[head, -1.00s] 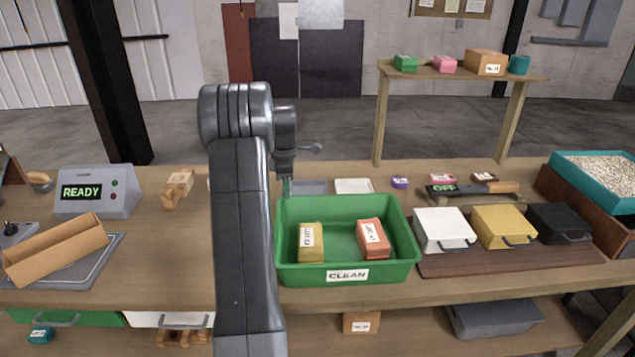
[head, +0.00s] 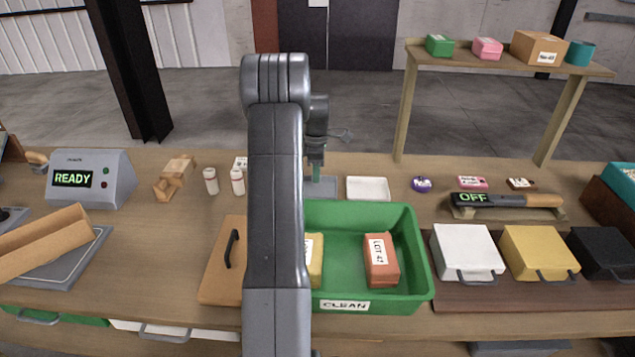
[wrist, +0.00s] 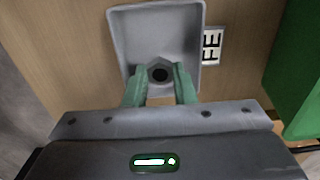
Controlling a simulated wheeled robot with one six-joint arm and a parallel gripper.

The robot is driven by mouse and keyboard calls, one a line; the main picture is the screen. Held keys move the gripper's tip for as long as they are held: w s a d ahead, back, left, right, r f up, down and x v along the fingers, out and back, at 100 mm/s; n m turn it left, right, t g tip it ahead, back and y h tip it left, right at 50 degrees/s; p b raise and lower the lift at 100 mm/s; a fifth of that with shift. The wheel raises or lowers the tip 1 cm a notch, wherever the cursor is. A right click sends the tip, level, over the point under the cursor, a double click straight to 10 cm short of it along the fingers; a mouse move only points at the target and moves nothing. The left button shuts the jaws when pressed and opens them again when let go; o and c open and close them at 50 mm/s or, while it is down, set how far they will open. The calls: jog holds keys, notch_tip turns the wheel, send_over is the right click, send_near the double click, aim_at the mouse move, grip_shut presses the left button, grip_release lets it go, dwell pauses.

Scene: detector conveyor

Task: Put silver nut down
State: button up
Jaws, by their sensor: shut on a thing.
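My gripper (wrist: 160,88) has green fingers that are shut on the silver nut (wrist: 159,74), a grey hexagonal piece with a dark hole. In the wrist view the nut shows over the lower part of a shallow grey tray (wrist: 155,22). I cannot tell whether the nut touches the tray floor. In the head view my gripper (head: 316,172) is at the grey tray (head: 327,187), behind the green bin. The nut cannot be made out there.
The green bin (head: 345,213) marked CLEAN holds a yellow and an orange box. A white tray (head: 368,188) stands right of the grey one. A label (wrist: 212,46) lies beside the grey tray.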

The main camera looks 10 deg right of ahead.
aim_at(317, 191)
jog(key=shift+f+p, duration=0.3)
jog(key=shift+f, duration=1.95)
jog(key=shift+f, duration=0.2)
jog(key=o, duration=1)
jog(key=shift+c, duration=0.2)
jog(key=shift+r, duration=0.1)
notch_tip(317, 191, up, 12)
jog(key=shift+r+b, duration=0.15)
jog(key=shift+b, duration=0.45)
